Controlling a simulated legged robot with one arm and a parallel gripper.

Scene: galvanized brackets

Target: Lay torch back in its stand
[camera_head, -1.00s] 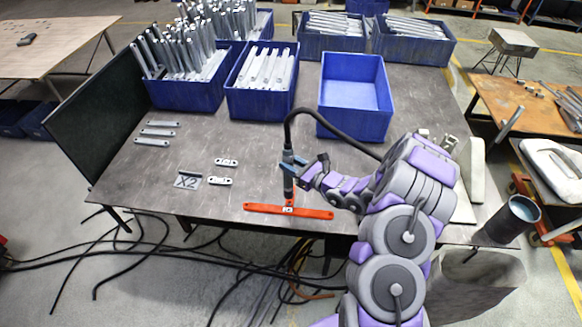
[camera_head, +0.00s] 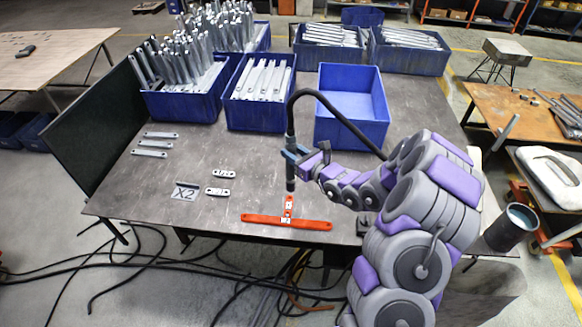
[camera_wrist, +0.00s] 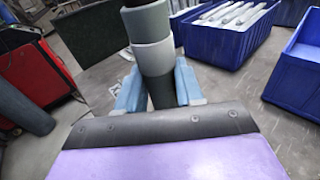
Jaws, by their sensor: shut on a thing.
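The torch (camera_head: 290,178) is a dark upright cylinder with a black cable arching from its top. My gripper (camera_head: 293,156) is shut around its body and holds it above the table, nozzle down. In the wrist view the torch's grey body (camera_wrist: 152,50) stands between the blue fingers (camera_wrist: 157,88). Its lower end is over the red T-shaped piece (camera_head: 287,221), seemingly apart from it. I cannot clearly make out the torch's stand; my arm hides part of the table's right side.
Blue bins (camera_head: 350,128) line the back of the metal table (camera_head: 245,165), several with brackets. A plate marked X2 (camera_head: 185,191) and small links (camera_head: 218,191) lie left of the torch. A dark upright tube (camera_head: 512,228) stands at the right.

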